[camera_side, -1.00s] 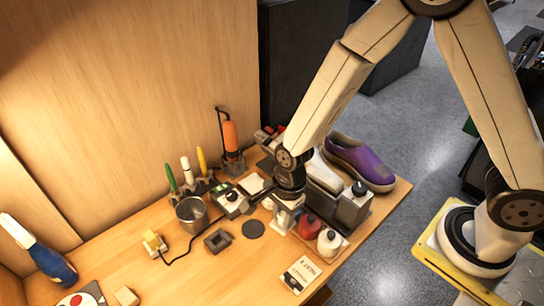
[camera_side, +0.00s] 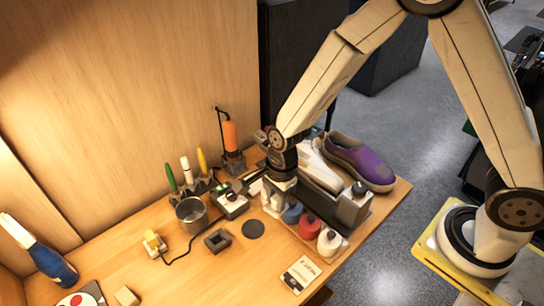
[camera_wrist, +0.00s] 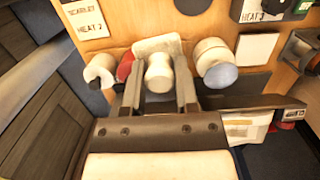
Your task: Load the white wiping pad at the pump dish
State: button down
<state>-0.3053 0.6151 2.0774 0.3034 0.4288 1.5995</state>
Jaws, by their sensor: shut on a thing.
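My gripper (camera_side: 278,205) is low over the right part of the table, beside the bottles. In the wrist view my gripper (camera_wrist: 158,90) is shut on the white wiping pad (camera_wrist: 159,73), whose rounded, knob-like part shows between the fingers. A pale rectangular plate shows just beyond it; I cannot tell whether it is part of the pad. A round cream piece with a pale blue face (camera_wrist: 217,72) stands to the right of the fingers. It may be the pump dish, but I cannot tell. In the side view my gripper hides the held pad.
Blue (camera_side: 292,212), red (camera_side: 309,225) and white (camera_side: 330,241) bottles stand close by my gripper. A grey box with a black knob (camera_side: 354,204) and a purple shoe (camera_side: 359,163) are to the right. A metal cup (camera_side: 191,214) and black disc (camera_side: 253,229) are left.

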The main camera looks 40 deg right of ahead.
jog(key=w+d+r, duration=0.3)
jog(key=w+d, duration=0.3)
jog(key=w, duration=0.2)
jog(key=shift+w+d+r, duration=0.25)
jog(key=shift+d+r, duration=0.05)
jog(key=shift+f, duration=0.15)
jog(key=shift+f, duration=2.85)
jog(key=shift+f, duration=0.95)
dwell(0.4)
notch_tip(320, 180, up, 7)
dwell(1.1)
dwell(0.4)
jog(key=shift+d+r, duration=0.1)
